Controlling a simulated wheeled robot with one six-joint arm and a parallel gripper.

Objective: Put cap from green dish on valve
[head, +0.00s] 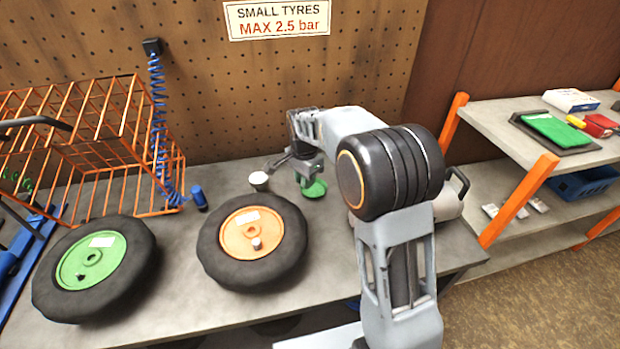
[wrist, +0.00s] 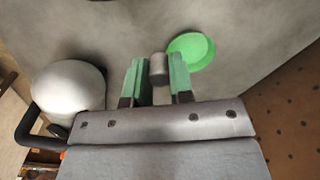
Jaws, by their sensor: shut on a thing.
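My gripper (wrist: 156,82) has its green-padded fingers shut on a small grey cap (wrist: 158,66). The green dish (wrist: 192,50) lies just beyond the fingertips, to the right in the wrist view. In the head view my gripper (head: 308,172) is above the green dish (head: 314,189) on the bench, and the cap is hidden or too small to see. A wheel with a green hub (head: 90,262) lies flat at the left, with a small dark valve stem (head: 81,276). A wheel with an orange hub (head: 251,233) lies nearer the dish, with a light-tipped stub (head: 256,243) on its hub.
A small pale cup (head: 259,181) stands left of the dish. A blue bottle-like fitting (head: 199,197) hangs by a coiled blue hose (head: 158,120). An orange wire cage (head: 90,140) stands at the back left. A pale rounded object (wrist: 68,92) is beside my gripper.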

